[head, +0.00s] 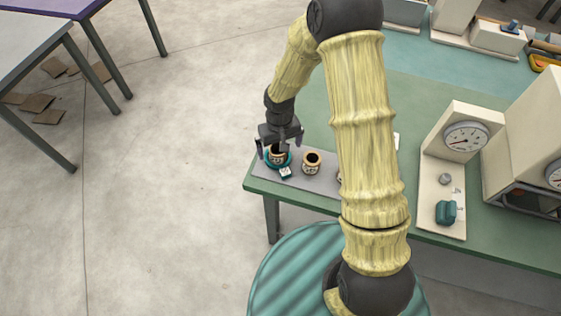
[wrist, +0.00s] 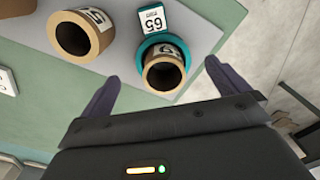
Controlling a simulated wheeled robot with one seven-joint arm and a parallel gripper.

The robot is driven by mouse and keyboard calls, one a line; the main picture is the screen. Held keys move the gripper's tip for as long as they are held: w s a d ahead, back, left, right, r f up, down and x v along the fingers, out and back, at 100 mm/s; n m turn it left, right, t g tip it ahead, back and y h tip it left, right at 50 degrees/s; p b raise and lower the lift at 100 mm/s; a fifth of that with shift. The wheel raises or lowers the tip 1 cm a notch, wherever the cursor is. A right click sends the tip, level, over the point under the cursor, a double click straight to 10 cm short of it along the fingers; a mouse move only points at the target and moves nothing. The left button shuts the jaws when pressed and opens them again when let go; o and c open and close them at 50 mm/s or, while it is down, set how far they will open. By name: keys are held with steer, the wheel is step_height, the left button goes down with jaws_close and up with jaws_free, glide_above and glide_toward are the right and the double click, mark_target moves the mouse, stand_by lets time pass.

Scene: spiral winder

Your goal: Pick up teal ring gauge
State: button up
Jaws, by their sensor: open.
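The teal ring gauge (head: 268,160) lies on the grey mat near the table's left corner. In the wrist view the teal ring (wrist: 148,43) surrounds the lower part of a tan hollow cylinder (wrist: 165,70) with a dark bore; I cannot tell whether they are joined. My gripper (head: 280,146) is open above the ring. In the wrist view its two dark fingers (wrist: 162,72) stand apart to either side of the cylinder, without visible contact. Part of the ring is hidden by the cylinder.
A second tan cylinder (head: 312,162) stands to the right on the grey mat (head: 325,184). A dial gauge stand (head: 464,139) is farther right on the green table. My arm covers the mat's right part.

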mark_target(279, 157)
steer(key=shift+f, duration=0.1)
steer(key=shift+s+f, duration=0.15)
steer(key=shift+f, duration=0.2)
step_height(279, 157, down, 3)
steer(key=shift+s+f+p, duration=0.1)
steer(key=shift+p, duration=0.7)
steer(key=shift+s+a+f, duration=0.1)
steer(key=shift+a+f, duration=0.1)
steer(key=shift+f, duration=0.35)
steer(key=shift+d, duration=0.25)
steer(key=shift+a, duration=0.15)
steer(key=c, duration=1.1)
steer(key=shift+c, duration=0.3)
